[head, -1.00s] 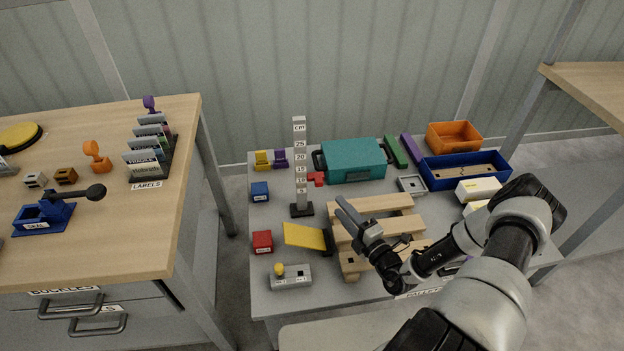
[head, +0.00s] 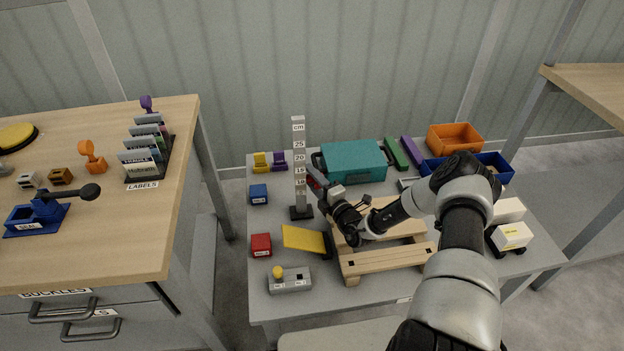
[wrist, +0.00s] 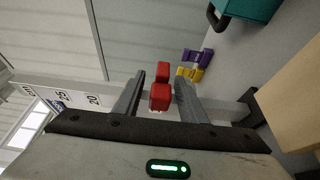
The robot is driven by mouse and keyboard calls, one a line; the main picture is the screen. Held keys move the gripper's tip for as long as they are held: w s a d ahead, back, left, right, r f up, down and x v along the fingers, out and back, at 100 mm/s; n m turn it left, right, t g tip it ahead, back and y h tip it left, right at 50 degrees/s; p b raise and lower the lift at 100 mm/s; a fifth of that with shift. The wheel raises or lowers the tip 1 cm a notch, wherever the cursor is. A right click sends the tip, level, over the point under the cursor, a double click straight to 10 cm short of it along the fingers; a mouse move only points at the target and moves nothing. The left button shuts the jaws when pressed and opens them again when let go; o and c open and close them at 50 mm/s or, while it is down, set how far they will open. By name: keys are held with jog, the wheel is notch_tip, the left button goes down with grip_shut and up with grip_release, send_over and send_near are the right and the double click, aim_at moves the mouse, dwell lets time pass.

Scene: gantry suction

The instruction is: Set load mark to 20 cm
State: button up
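The grey scale post (head: 298,150) stands upright on a dark base at the left of the grey table, with cm numbers up to 25. It also shows at the left of the wrist view (wrist: 68,97), with 20 and 25 readable. A red stepped piece, apparently the load mark (wrist: 160,95), lies between my fingers in the wrist view, with a gap on each side. In the head view my gripper (head: 314,178) is just right of the post and mostly hides that piece. My gripper is open. Whether the red piece is attached to the post cannot be told.
A teal case (head: 355,160) stands close behind my gripper. A wooden pallet (head: 385,258) lies below my arm. A yellow wedge (head: 303,239), a red block (head: 261,244) and a blue block (head: 258,193) are near the post. Yellow and purple pieces (wrist: 195,57) lie beyond the fingers.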

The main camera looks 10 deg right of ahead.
jog(key=shift+w, duration=0.1)
grip_shut()
notch_tip(320, 180, up, 10)
jog(key=p, duration=0.7)
jog(key=shift+r, duration=0.15)
grip_release()
jog(key=p+v, duration=0.1)
jog(key=v, duration=1.6)
jog(key=shift+s+p, duration=0.2)
jog(key=shift+p, duration=0.1)
